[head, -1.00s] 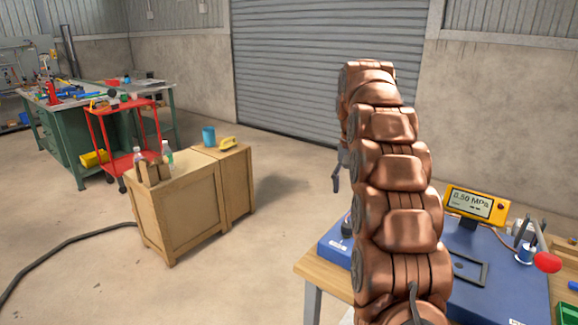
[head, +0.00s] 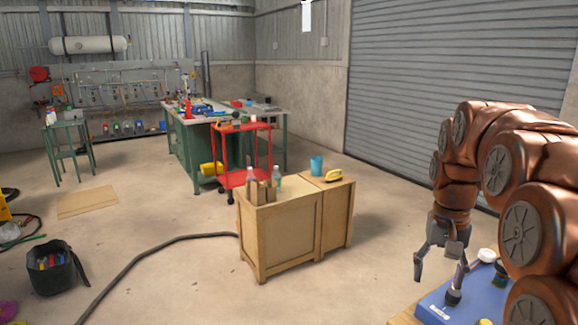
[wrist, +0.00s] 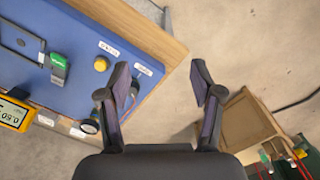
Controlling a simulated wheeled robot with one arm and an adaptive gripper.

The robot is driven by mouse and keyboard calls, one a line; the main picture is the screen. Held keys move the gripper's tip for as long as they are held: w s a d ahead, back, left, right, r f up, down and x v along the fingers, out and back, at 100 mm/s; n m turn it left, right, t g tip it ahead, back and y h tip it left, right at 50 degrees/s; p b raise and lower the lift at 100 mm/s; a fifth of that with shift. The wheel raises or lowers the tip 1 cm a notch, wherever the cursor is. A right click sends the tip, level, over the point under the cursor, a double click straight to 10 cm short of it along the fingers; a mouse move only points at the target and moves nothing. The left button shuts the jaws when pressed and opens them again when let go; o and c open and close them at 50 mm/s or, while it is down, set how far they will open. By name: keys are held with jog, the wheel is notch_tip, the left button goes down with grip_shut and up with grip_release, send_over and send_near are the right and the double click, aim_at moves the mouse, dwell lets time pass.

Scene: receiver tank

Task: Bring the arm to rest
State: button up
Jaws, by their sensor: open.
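My copper-coloured arm fills the right side of the head view, bent over with its end hanging down. My gripper (head: 438,270) points downward with its two fingers spread apart and nothing between them. It appears beside or over the left end of a blue panel (head: 432,306); the head view does not settle the gap. In the wrist view my gripper (wrist: 159,72) is also open and empty.
A wooden cabinet (head: 280,240) carries bottles, a blue cup (head: 317,165) and a yellow item. A red cart (head: 245,155) and green workbench (head: 190,140) stand behind. A yellow gauge (wrist: 12,113) shows at the panel's edge.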

jog(key=s+a+f+n+p, duration=0.1)
jog(key=s+a, duration=0.2)
jog(key=s, duration=0.6)
jog(key=s+a+f+n+p, duration=0.2)
jog(key=s+a, duration=0.2)
jog(key=s, duration=0.5)
jog(key=s+a+f+n+g+p, duration=0.1)
jog(key=s+a, duration=0.3)
jog(key=s, duration=0.5)
jog(key=shift+s+f+p, duration=0.3)
jog(key=shift+f+p, duration=0.35)
jog(key=shift+p, duration=0.1)
